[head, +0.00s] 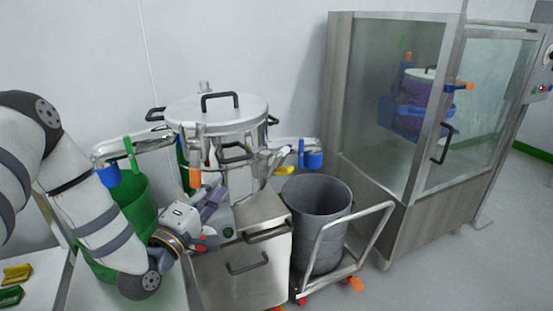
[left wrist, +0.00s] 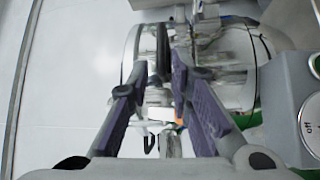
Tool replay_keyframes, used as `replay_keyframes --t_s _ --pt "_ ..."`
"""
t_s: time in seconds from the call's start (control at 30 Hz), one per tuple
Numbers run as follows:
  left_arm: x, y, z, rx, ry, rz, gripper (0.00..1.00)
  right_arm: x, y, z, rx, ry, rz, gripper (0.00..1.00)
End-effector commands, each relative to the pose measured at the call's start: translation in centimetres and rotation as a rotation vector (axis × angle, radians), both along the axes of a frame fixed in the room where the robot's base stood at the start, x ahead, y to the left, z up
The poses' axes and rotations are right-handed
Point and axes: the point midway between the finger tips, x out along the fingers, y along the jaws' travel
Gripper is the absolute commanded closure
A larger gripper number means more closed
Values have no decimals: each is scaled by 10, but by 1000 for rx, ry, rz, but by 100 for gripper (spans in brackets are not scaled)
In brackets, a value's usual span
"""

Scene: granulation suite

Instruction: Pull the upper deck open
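A steel cabinet (head: 225,275) stands at the lower middle of the head view. It has one dark bar handle (head: 268,233) high near its top and another dark bar handle (head: 248,263) lower on its front. I cannot tell for sure which part is the upper deck. My left gripper (head: 224,207) is over the cabinet's left back part, below the steel vessel, left of both handles. In the left wrist view, its purple fingers (left wrist: 168,62) stand apart, with steel vessel parts behind them. I see nothing held. My right gripper is not in view.
A lidded steel vessel (head: 218,110) with side arms stands behind the cabinet. A green bin (head: 135,200) is left. A grey bin (head: 317,205) on a trolley (head: 352,262) stands close to the cabinet's right. A glass-fronted enclosure (head: 385,100) is farther right.

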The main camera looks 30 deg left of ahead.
Motion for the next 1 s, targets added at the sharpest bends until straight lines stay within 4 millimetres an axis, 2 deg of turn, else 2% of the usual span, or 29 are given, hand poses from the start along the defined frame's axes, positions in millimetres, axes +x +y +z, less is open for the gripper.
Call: replay_keyframes --t_s 0.07,0.4,0.5,0.63,0.87,0.97,1.0 --pt "10 1 1 1 -3 0 80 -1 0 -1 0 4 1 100" --pt "92 6 9 4 3 -1 80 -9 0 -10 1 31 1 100" --pt "107 7 11 4 3 -1 80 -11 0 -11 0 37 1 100" --pt "116 8 13 2 2 0 80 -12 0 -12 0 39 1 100" --pt "117 8 14 2 2 0 80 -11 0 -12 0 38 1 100" --pt "117 8 14 2 2 0 100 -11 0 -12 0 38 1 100" --pt "117 8 14 2 2 0 100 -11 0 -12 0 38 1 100"
